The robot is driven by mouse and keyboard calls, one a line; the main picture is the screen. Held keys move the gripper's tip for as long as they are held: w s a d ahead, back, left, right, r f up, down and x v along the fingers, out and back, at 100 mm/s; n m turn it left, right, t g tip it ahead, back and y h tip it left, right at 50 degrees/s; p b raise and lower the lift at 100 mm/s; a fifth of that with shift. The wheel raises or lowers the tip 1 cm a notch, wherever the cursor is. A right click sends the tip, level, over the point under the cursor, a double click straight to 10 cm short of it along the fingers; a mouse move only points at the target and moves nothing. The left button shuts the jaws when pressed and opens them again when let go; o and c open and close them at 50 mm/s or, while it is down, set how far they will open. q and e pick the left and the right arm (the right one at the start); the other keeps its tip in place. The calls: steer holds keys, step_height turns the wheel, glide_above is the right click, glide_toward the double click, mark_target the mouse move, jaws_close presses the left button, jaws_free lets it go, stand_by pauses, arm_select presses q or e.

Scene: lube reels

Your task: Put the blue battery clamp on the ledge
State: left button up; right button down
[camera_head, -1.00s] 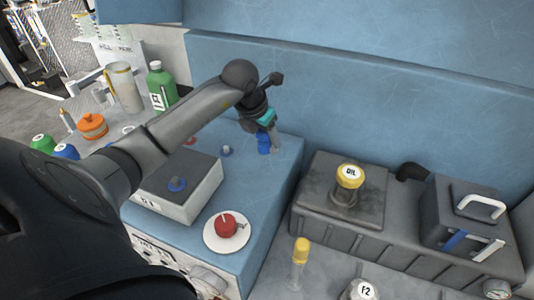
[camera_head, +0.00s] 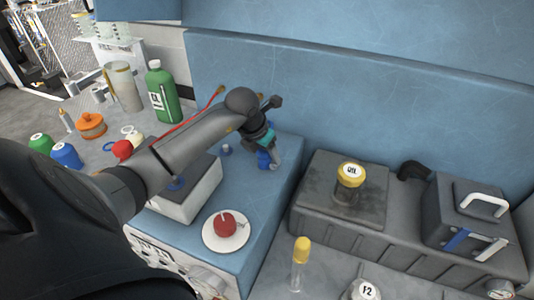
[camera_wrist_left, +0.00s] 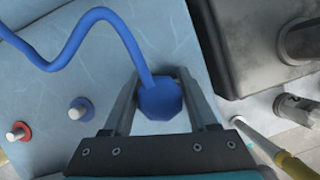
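The blue battery clamp (camera_head: 263,160) is between the fingers of my left gripper (camera_head: 270,160). In the left wrist view, the clamp (camera_wrist_left: 160,99) sits between the two fingers (camera_wrist_left: 160,90), with a finger close against each side. A blue cable (camera_wrist_left: 110,22) runs from it to the upper left. The clamp is over the blue ledge (camera_head: 262,205), near its back right. I cannot tell whether it touches the surface. My right gripper is not in view.
A small blue post (camera_head: 225,150) is left of the clamp. A red clamp (camera_head: 122,150) lies left.

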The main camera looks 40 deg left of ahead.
arm_select(q)
steer(key=o, duration=0.3)
steer(key=shift+r, duration=0.2)
steer(key=p+v, duration=0.1)
steer(key=v, duration=1.1)
steer(key=shift+p, duration=0.4)
